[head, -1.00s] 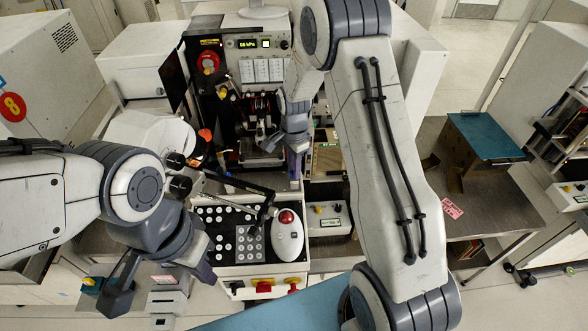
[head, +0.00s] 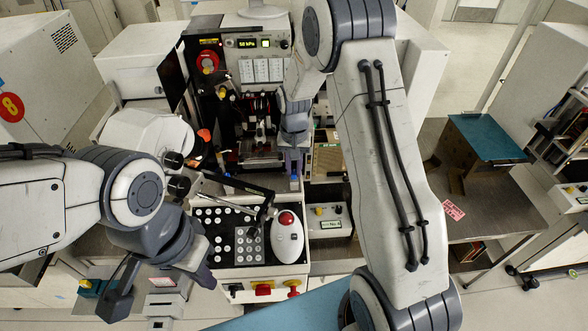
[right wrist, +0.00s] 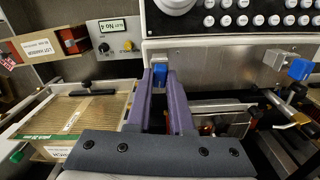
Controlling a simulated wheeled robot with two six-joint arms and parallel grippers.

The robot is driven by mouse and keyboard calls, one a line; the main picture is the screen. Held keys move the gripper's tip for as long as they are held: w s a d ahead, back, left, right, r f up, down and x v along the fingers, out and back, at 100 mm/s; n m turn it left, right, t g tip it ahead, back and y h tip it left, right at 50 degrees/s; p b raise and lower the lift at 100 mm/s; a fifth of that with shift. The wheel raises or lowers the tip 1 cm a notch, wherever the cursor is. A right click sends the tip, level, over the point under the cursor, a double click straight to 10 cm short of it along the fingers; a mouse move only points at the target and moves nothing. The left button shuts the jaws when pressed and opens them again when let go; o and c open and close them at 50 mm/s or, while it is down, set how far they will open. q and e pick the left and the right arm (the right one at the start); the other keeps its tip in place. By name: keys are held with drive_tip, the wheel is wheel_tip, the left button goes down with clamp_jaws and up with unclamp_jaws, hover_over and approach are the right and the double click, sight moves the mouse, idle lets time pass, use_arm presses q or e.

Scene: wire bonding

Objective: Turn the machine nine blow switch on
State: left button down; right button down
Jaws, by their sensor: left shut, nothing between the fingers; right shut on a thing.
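The machine (head: 262,20) in the middle of the head view has a lit pressure display and a white front ledge. In the right wrist view a blue switch cap (right wrist: 160,77) projects from a small silver block on the machine's front. A second blue cap (right wrist: 300,69) sits on a similar block to the right. My right gripper (right wrist: 160,86) has a purple finger on each side of the first cap and is shut on it. It also shows in the head view (head: 294,178). My left gripper (head: 118,298) is shut and empty at the lower left, apart from the machine.
A button panel (head: 205,240) with a white trackball (head: 287,240) is at the machine's front. A microscope (head: 150,135) stands left of it. In the right wrist view, a lidded tray (right wrist: 75,120) and a labelled control box (right wrist: 115,42) lie to the left. A side table (head: 480,200) is at right.

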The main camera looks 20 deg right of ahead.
sight(294, 172)
drive_tip(key=shift+r+n, duration=0.1)
drive_tip(key=shift+n, duration=0.7)
drive_tip(key=c, duration=0.8)
unclamp_jaws()
wheel_tip(294, 172, up, 10)
drive_tip(key=b, duration=0.2)
drive_tip(key=shift+r+b, duration=0.2)
drive_tip(key=shift+b, duration=0.1)
